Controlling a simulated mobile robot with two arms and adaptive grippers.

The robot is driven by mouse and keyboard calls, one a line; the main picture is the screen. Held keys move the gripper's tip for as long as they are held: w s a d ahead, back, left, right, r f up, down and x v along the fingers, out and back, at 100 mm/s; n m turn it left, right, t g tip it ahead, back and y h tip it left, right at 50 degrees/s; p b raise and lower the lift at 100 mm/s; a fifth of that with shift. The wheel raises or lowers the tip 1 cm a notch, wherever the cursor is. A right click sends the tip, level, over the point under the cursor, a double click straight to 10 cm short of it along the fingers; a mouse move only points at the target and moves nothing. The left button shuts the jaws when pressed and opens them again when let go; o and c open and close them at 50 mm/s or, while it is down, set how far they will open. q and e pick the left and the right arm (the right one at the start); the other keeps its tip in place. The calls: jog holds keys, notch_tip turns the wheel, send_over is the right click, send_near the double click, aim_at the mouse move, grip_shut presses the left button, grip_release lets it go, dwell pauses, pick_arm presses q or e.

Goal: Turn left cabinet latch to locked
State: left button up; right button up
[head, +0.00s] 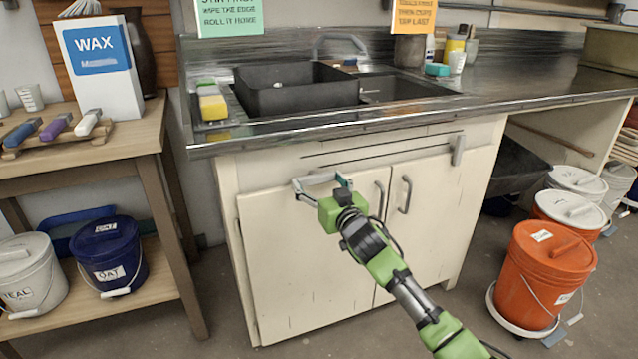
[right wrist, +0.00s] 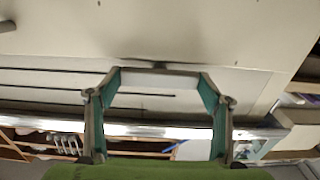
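The cream cabinet (head: 290,265) under the sink has two closed doors. My right gripper (head: 320,182) is at the upper part of the left door. Its teal-lined fingers are wide apart, also in the right wrist view (right wrist: 160,82). A pale bar (right wrist: 158,79), seemingly the left latch, lies crosswise between the fingertips; I cannot tell whether they touch it. A small dark spot shows on the door just beyond it. The right latch (head: 457,150) is a grey upright bar at the cabinet's upper right. My left gripper is out of view.
Two door handles (head: 380,200) (head: 406,194) stand out right of my gripper. The metal countertop (head: 300,128) overhangs above. A wooden shelf table (head: 130,140) stands left; an orange bucket (head: 540,275) stands right. The floor before the cabinet is clear.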

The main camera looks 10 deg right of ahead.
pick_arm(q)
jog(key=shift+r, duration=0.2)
pick_arm(e)
jog(key=shift+m+p, duration=1.1)
jog(key=shift+r+m+p, duration=0.1)
jog(key=shift+m+p, duration=0.2)
jog(key=m+p, duration=0.2)
jog(key=m, duration=0.1)
jog(key=shift+p, duration=0.35)
jog(key=m+p, duration=0.2)
jog(key=m, duration=0.3)
jog(key=shift+m+p, duration=0.3)
jog(key=m, duration=0.2)
jog(key=shift+m, duration=0.3)
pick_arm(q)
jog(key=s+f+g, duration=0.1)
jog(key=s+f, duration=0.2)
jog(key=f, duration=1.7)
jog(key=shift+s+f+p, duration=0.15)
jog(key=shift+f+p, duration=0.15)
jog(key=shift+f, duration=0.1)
pick_arm(e)
jog(key=shift+f+m, duration=0.2)
jog(key=shift+m, duration=1.7)
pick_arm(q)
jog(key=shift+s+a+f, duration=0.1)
